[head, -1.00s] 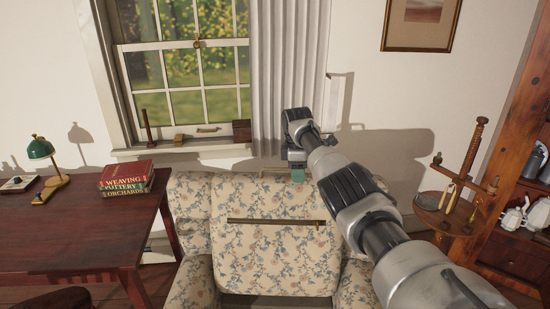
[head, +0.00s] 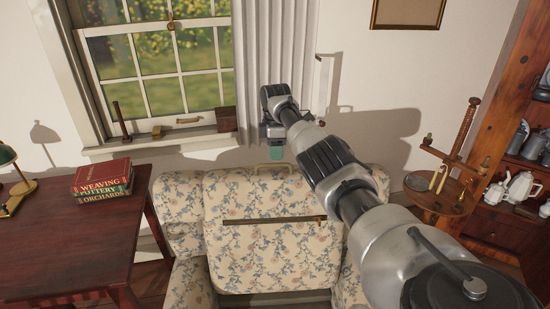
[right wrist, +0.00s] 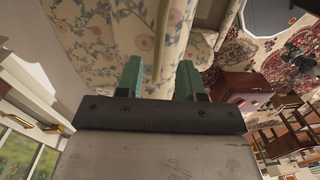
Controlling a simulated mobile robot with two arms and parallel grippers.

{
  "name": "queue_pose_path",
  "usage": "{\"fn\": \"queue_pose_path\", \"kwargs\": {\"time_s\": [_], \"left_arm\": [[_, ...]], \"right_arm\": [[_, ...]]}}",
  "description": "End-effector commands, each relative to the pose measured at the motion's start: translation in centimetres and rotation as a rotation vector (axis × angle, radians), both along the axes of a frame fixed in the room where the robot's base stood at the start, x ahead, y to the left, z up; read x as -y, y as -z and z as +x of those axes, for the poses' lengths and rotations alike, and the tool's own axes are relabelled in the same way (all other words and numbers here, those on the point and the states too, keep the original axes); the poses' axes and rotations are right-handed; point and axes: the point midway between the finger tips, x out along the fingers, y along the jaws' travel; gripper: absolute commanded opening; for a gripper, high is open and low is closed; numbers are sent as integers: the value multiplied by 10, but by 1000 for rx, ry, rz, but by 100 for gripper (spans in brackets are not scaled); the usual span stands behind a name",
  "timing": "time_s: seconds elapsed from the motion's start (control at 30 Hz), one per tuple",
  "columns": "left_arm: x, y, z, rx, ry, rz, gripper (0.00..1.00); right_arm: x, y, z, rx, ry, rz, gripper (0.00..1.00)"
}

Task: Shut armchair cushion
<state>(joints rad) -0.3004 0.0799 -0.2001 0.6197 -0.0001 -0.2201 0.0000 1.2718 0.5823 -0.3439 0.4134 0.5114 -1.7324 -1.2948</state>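The armchair (head: 185,200) has cream floral upholstery and stands below the window. My left gripper is out of view.
A dark red desk (head: 70,240) with books (head: 102,182) stands left. A small round table (head: 440,195) and a wooden cabinet (head: 510,195) with jugs stand right. The window sill (head: 165,143) and curtain (head: 278,60) are close behind the chair.

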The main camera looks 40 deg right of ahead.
Motion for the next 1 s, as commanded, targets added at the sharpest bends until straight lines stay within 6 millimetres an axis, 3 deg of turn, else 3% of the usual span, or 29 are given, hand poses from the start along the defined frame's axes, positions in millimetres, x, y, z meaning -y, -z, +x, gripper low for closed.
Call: {"fn": "queue_pose_path", "kwargs": {"time_s": [0.23,0.6,0.83,1.0], "left_arm": [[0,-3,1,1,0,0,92],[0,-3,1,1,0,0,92],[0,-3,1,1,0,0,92],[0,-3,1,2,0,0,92]], "right_arm": [[-1,31,-1,-1,0,1,38],[-2,37,-1,0,0,0,38],[-2,37,-1,0,-1,0,2],[-2,37,-1,0,-1,0,0]]}}
